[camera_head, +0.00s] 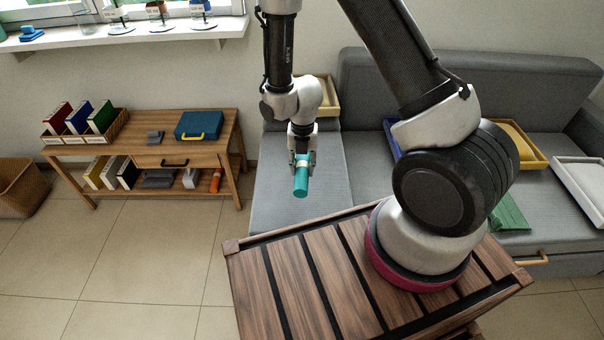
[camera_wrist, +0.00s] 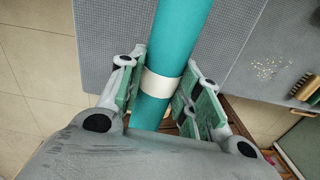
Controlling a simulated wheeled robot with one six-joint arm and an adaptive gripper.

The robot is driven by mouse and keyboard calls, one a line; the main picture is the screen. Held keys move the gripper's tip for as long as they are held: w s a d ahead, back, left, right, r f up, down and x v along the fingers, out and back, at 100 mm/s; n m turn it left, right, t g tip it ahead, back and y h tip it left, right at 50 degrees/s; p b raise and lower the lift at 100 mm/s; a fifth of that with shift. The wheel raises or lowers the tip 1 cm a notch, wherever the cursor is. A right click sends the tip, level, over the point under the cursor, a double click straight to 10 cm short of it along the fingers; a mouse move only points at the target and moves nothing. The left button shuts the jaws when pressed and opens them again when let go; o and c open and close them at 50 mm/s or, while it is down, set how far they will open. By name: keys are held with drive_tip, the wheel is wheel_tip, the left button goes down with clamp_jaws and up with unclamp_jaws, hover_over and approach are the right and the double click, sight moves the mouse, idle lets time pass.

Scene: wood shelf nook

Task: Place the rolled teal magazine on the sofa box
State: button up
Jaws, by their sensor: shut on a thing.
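The rolled teal magazine (camera_head: 301,182) is a tube with a pale band around its middle. My gripper (camera_head: 302,158) is shut on it and holds it tilted above the grey sofa's left seat section (camera_head: 310,215). In the wrist view the magazine (camera_wrist: 182,38) runs up between the two finger pads, which press on it around the pale band (camera_wrist: 162,86). Its lower end is hidden by my gripper. I cannot tell which part is the sofa box; a wooden handle (camera_head: 530,261) shows low on the sofa's front.
Yellow trays (camera_head: 327,97) (camera_head: 530,150), a white tray (camera_head: 585,190) and a green item (camera_head: 510,212) are on the sofa. A wooden shelf table (camera_head: 150,150) stands left. The wrist view shows crumbs (camera_wrist: 270,68) and a brush (camera_wrist: 306,88) on grey fabric.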

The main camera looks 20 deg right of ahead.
drive_tip(key=shift+s+f+n, duration=0.15)
drive_tip(key=shift+f+n, duration=0.15)
drive_tip(key=shift+f, duration=0.1)
wheel_tip(320, 180, down, 9)
drive_tip(key=shift+f, duration=0.2)
drive_tip(key=shift+f, duration=0.1)
drive_tip(key=o, duration=1.1)
